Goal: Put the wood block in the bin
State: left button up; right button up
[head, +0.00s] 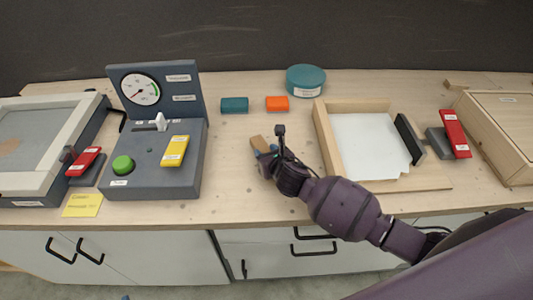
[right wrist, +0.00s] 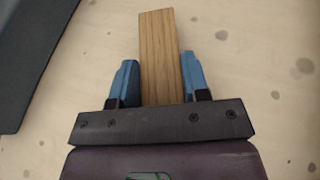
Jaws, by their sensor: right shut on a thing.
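The wood block (head: 258,142) is a light brown, grained bar near the middle of the workbench. My right gripper (head: 264,150) is shut on it. In the right wrist view, the block (right wrist: 163,50) stands out lengthwise between the two blue fingers of the gripper (right wrist: 161,82). Whether the block touches the bench is hard to tell. I cannot tell for certain which thing is the bin; an open wooden tray (head: 322,142) with white paper inside lies to the right of the gripper. My left gripper is not in view.
A grey gauge panel (head: 195,140) stands left of the gripper. Teal (head: 235,105) and orange (head: 277,104) blocks and a round teal container (head: 305,80) lie behind. A wooden box (head: 500,130) is at far right. The bench between panel and gripper is clear.

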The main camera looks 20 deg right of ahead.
jog(key=o, duration=1)
jog(key=shift+f, duration=0.1)
jog(key=shift+c, duration=0.2)
